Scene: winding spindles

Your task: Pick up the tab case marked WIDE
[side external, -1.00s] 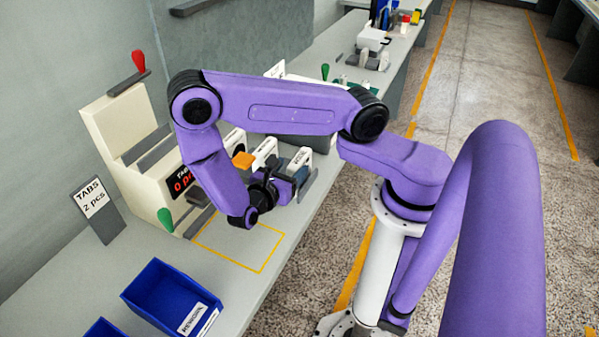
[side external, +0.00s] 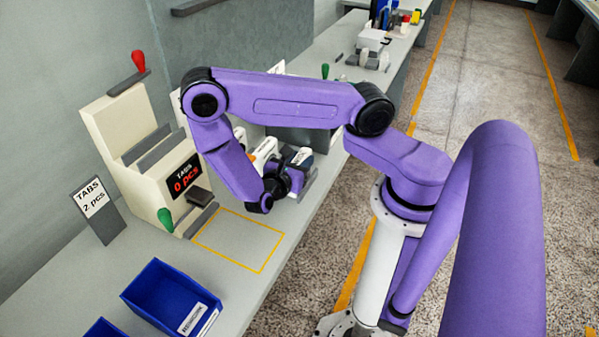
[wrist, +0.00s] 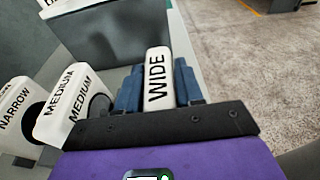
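The white tab case marked WIDE (wrist: 158,80) stands in the wrist view with its black lettering towards me. My gripper (wrist: 158,92) has one blue finger on each side of it. The fingers look open around the case, with little room on either side; whether they touch it is hard to tell. In the side external view my gripper (side external: 290,182) is low at the row of cases, and my arm partly hides the row. The case marked MEDIUM (wrist: 70,105) and the case marked NARROW (wrist: 16,108) stand to the left in the wrist view.
A grey bin (wrist: 115,35) stands behind the cases. A cream counter machine (side external: 135,150) reads 0 pcs, beside a sign (side external: 95,205) reading TABS 2 pcs. A blue bin (side external: 170,300) stands near the front. The yellow-outlined area (side external: 240,240) is empty.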

